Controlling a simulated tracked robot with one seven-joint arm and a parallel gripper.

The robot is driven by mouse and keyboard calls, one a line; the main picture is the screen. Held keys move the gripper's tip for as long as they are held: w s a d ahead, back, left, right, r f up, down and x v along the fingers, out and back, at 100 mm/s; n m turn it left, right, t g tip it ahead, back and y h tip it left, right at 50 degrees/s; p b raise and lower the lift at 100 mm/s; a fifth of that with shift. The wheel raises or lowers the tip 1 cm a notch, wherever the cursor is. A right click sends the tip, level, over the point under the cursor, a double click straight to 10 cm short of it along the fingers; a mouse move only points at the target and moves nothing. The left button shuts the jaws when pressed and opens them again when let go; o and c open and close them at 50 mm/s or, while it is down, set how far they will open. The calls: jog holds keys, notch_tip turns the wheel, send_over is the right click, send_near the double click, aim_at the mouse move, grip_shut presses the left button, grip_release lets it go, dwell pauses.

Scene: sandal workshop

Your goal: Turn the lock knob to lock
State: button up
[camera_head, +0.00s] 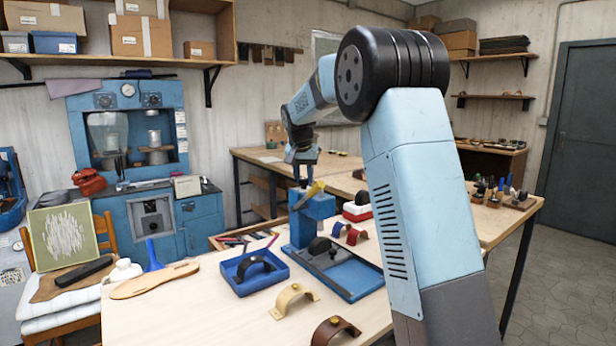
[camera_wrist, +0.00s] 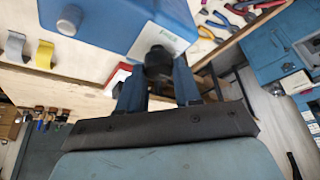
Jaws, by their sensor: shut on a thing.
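A blue press (camera_head: 312,212) stands on a blue base plate at the middle of the workbench. In the wrist view the press's blue body (camera_wrist: 115,22) fills the upper part. A black lock knob (camera_wrist: 158,62) sticks out of it beside a white label. My gripper (camera_wrist: 158,82) has its two blue fingers on either side of the knob and is shut on it. In the head view my gripper (camera_head: 304,176) reaches down onto the press top. The knob cannot be made out clearly there.
A blue tray (camera_head: 240,284) with a dark strap stands left of the press. A tan strap (camera_head: 292,297) and a brown strap (camera_head: 334,330) lie in front. A sandal sole (camera_head: 153,281) lies at left. Pliers (camera_wrist: 240,8) show in the wrist view.

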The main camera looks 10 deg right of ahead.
jog(key=shift+a+f, duration=0.1)
jog(key=o, duration=1)
jog(key=shift+o, duration=0.2)
jog(key=v, duration=1.3)
jog(key=shift+r, duration=0.35)
jog(key=shift+s+a, duration=0.1)
